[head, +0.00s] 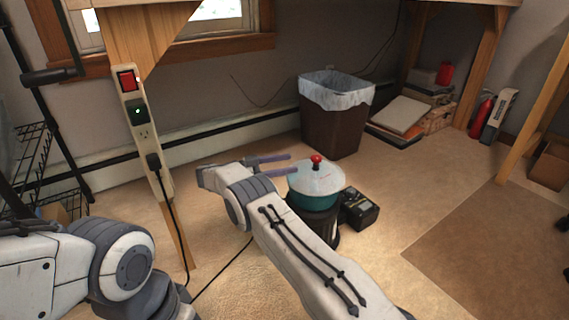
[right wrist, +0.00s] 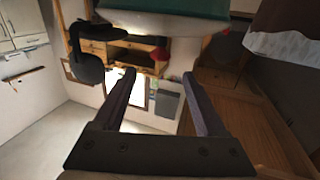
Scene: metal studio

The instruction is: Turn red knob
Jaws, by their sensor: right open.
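The red knob (head: 316,158) sits upright on top of the pale lid of a teal pot (head: 316,181). My right gripper (head: 293,163) is open and empty, with its two fingers pointing right toward the pot. Its fingertips are just left of the knob, and no contact with the knob shows. In the right wrist view the scene appears upside down. My left gripper is out of view; only left arm links show.
The pot stands on a dark cylinder (head: 325,228), with a black boxy device (head: 359,209) beside it. A lined bin (head: 335,125) stands behind. A wooden post with a power strip (head: 144,130) is at left. The carpet at right is mostly clear.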

